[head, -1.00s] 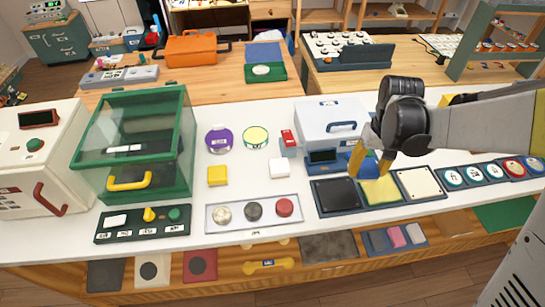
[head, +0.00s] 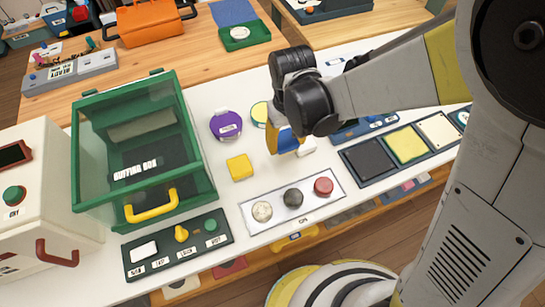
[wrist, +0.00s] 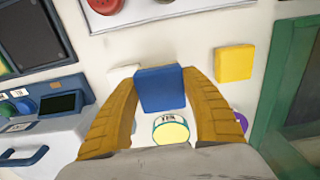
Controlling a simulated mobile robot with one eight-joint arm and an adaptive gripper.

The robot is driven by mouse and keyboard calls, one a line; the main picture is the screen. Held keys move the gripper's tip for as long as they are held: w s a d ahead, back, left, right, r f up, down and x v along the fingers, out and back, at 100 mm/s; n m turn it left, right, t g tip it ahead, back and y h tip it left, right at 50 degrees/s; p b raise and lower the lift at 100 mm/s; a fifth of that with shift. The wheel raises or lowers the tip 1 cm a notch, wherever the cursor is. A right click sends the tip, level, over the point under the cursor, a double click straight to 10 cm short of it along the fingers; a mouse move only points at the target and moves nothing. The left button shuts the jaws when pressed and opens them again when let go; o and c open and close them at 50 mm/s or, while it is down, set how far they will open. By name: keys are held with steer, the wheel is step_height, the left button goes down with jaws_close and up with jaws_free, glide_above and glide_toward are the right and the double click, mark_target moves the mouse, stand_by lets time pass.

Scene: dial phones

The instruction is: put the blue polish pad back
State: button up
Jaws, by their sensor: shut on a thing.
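The blue polish pad (wrist: 161,88) is a small square block between the yellow fingers of my gripper (wrist: 158,100) in the wrist view. My gripper (head: 287,145) is shut on it, and part of the pad (head: 286,139) shows between the fingers in the head view. It is over the white counter, behind the tray with three round pads. A yellow pad (head: 240,167) lies on the counter to its left and also shows in the wrist view (wrist: 234,63). A white pad (head: 307,147) lies just right of the gripper, partly hidden.
A green buffing box (head: 150,165) stands at left with its yellow handle in front. The tray of round pads (head: 250,224) lies near the counter's front edge. A purple tin (head: 226,124) and a yellow-topped tin (wrist: 171,131) stand behind. A tray of square panels (head: 405,145) is right.

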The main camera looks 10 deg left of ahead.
mark_target(273, 161)
steer(key=a+f, duration=0.1)
steer(key=s+a+f, duration=0.1)
steer(key=a, duration=0.1)
steer(key=shift+s+b, duration=0.1)
steer(key=shift+b, duration=0.3)
steer(key=shift+a+f+b, duration=0.1)
steer(key=shift+f+b, duration=0.85)
steer(key=shift+f, duration=1)
steer(key=shift+f, duration=0.15)
steer(key=o, duration=1.3)
step_height(273, 161, up, 12)
steer(key=p, duration=0.4)
steer(key=shift+r+p, duration=0.2)
steer(key=shift+p, duration=0.15)
